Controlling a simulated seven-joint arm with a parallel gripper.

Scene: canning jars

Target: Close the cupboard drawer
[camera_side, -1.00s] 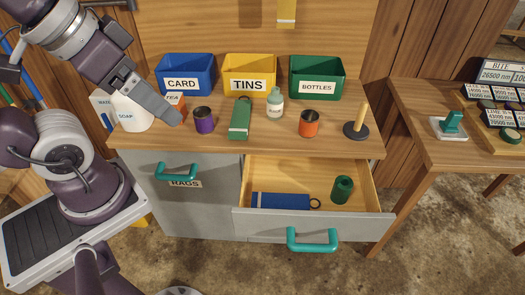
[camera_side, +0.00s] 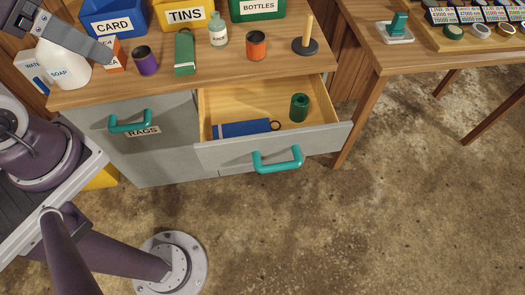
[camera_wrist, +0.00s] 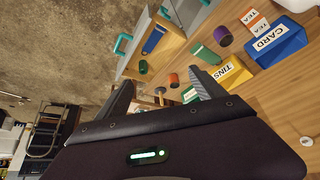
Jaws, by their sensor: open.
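The cupboard drawer (camera_side: 225,153) is pulled open below the wooden top, with a teal handle (camera_side: 278,161) on its grey front. Inside lie a blue flat item (camera_side: 243,128) with a ring at its end and a green cylinder (camera_side: 299,108). In the wrist view the open drawer (camera_wrist: 172,46) and a teal handle (camera_wrist: 122,45) show above the fingers. My gripper (camera_side: 100,50) is above the left of the cupboard top, by the soap bottle and tea box, apart from the drawer. In the wrist view my gripper (camera_wrist: 163,90) is open and empty.
The rags door (camera_side: 155,145) left of the drawer is shut. The top holds a soap bottle (camera_side: 62,65), tea box (camera_side: 114,54), purple can (camera_side: 145,61), green box (camera_side: 185,52), orange can (camera_side: 256,45) and peg stand (camera_side: 306,45). Floor before the drawer is clear.

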